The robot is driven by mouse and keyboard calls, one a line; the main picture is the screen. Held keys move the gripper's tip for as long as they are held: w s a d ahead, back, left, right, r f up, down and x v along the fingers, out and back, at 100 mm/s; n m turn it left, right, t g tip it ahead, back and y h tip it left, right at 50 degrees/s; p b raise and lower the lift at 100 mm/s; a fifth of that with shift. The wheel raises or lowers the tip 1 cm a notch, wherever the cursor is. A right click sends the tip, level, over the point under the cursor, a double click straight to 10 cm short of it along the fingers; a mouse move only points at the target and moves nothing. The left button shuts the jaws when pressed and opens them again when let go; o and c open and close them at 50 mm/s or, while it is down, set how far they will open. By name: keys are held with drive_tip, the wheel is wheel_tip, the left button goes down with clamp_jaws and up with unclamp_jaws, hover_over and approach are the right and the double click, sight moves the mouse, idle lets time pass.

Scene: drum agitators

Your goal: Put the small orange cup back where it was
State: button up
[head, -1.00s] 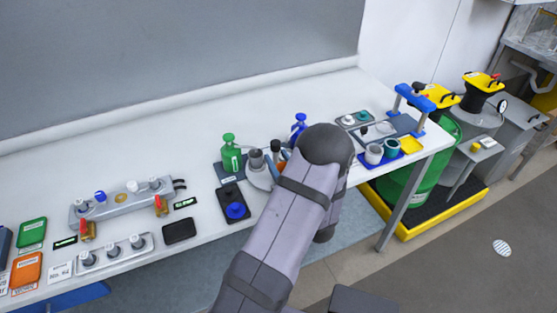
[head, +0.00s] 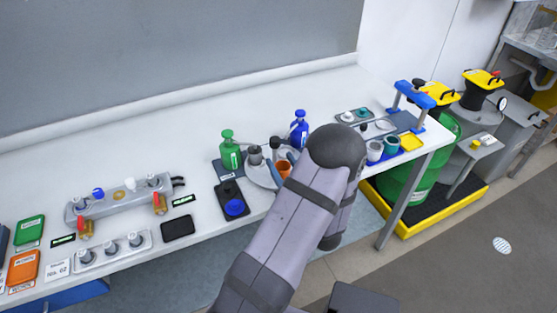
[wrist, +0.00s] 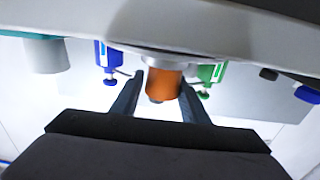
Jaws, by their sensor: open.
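The small orange cup (head: 284,169) stands on or at the right part of a round grey tray (head: 259,178), beside grey-topped items. My gripper (head: 282,161) is at the cup, partly hidden by my arm. In the wrist view the orange cup (wrist: 164,83) shows between the two fingers of my gripper (wrist: 161,88). Whether the cup's base rests fully on the tray is hard to see.
A green bottle (head: 229,153) stands left of the tray and a blue bottle (head: 299,129) behind it. A black plate with a blue knob (head: 235,208) lies in front. White and teal cups (head: 391,144) stand to the right, near a blue frame (head: 414,97).

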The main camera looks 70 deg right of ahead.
drive_tip(key=shift+v, duration=1.15)
